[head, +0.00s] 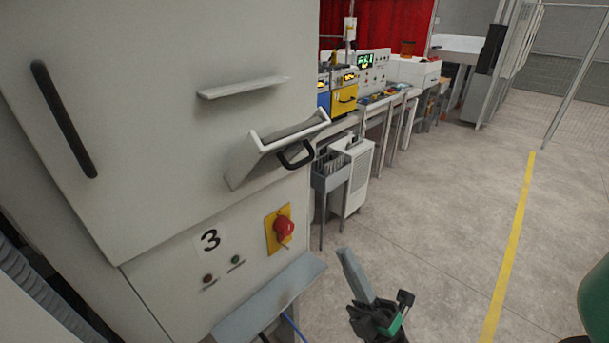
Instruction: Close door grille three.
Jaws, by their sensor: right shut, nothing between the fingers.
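My right gripper (384,316) is low in the picture, right of the cabinet's grey ledge. It is shut and empty, below and apart from the flap and handle. My left gripper is not in view.
A red knob on a yellow plate (281,229) and a grey ledge (268,300) stick out below the flap. A narrow shelf (243,87) is above it. A white unit (352,175) and benches stand behind. The floor (440,210) at right is clear.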

